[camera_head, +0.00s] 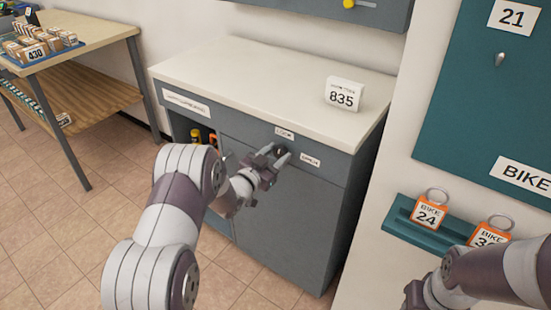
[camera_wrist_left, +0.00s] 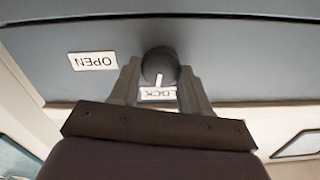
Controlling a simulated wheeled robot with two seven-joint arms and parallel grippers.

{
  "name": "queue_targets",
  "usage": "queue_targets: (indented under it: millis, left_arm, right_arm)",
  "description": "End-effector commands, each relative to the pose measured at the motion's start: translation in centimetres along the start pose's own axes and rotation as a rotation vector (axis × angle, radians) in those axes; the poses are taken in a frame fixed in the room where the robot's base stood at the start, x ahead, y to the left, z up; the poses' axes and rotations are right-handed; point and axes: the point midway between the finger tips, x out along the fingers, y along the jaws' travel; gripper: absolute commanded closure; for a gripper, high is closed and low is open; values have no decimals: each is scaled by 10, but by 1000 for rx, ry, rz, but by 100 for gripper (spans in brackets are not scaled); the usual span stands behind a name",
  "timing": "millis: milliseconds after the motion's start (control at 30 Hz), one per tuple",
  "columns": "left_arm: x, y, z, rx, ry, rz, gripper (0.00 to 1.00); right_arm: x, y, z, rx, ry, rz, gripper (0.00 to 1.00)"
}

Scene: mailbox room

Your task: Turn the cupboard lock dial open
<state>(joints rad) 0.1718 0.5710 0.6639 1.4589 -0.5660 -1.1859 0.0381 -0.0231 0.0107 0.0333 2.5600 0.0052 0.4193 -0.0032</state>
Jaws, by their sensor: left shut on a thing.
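The cupboard lock dial (camera_wrist_left: 160,66) is a dark round knob with a white mark on the front of the grey cupboard (camera_head: 290,205). In the left wrist view the mark points to the LOCK label (camera_wrist_left: 158,94), which the gripper partly covers. The OPEN label (camera_wrist_left: 93,61) is apart from the mark; in the head view the OPEN label (camera_head: 310,160) is right of the dial. My left gripper (camera_head: 280,153) is shut on the dial, one finger on each side. My right arm shows at the lower right, but its fingertips are out of view.
A white block marked 835 (camera_head: 343,94) stands on the pale countertop (camera_head: 260,75). A teal rack (camera_head: 408,228) with orange bike tags (camera_head: 430,212) is on the right wall. A wooden table (camera_head: 95,35) with boxes stands at the left. Tiled floor is clear between them.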

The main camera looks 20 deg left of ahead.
Motion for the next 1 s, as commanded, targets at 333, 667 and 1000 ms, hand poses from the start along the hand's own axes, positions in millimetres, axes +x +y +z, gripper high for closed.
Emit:
queue_targets:
  millis: [333, 667, 1000]
  left_arm:
    - [0, 2, 4, 323, 2, -1, 84]
    - [0, 4, 6, 639, 1, 0, 84]
    - [0, 5, 8, 959, 2, -1, 84]
  right_arm:
    - [31, 0, 4, 0, 0, 0, 57]
    - [63, 0, 8, 0, 0, 0, 57]
    - [101, 0, 12, 0, 0, 0, 57]
